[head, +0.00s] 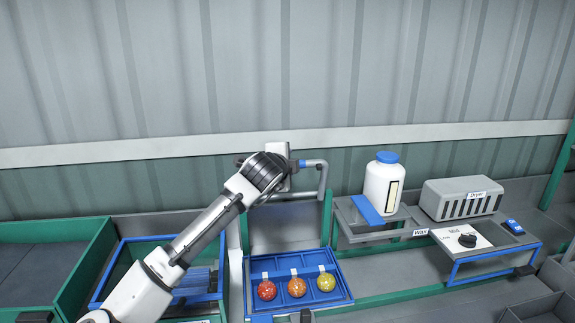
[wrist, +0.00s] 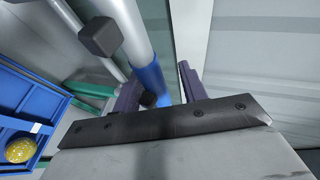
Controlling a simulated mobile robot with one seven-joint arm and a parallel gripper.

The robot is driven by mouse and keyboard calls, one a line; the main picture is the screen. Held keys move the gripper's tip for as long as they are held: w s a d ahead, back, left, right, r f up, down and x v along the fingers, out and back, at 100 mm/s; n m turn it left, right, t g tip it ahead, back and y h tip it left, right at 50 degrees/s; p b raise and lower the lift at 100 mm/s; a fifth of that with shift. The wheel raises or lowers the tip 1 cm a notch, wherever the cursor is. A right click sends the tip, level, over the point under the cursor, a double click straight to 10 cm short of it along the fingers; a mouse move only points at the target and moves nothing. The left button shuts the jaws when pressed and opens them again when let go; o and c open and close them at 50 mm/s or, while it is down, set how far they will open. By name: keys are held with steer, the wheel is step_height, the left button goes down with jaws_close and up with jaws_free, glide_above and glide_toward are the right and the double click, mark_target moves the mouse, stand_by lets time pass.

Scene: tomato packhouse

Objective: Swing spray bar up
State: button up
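The spray bar (head: 323,178) is a bent grey pipe above the sorting tray, with a blue section at its upper end. In the wrist view the spray bar (wrist: 125,25) comes down from the top, and its blue section (wrist: 148,80) lies between the dark fingers of my gripper (wrist: 160,90). The fingers stand apart, with a gap between the bar and the right finger. The left finger is close to the bar; I cannot tell if it touches. In the head view my gripper (head: 290,165) is at the bar's upper end, its fingers mostly hidden.
A blue tray (head: 335,290) holds red, orange and yellow tomatoes below the bar. To the right are a white bottle (head: 383,186) with a blue cap, a grey dryer (head: 462,199) and a dial panel (head: 462,238). A corrugated wall (head: 300,70) stands close behind.

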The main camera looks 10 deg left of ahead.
steer(key=shift+s+f, duration=0.1)
steer(key=shift+s, duration=0.05)
steer(key=shift+s, duration=0.3)
steer(key=b+v, duration=0.5)
steer(key=v, duration=0.8)
steer(key=shift+r, duration=0.2)
steer(key=shift+f, duration=0.1)
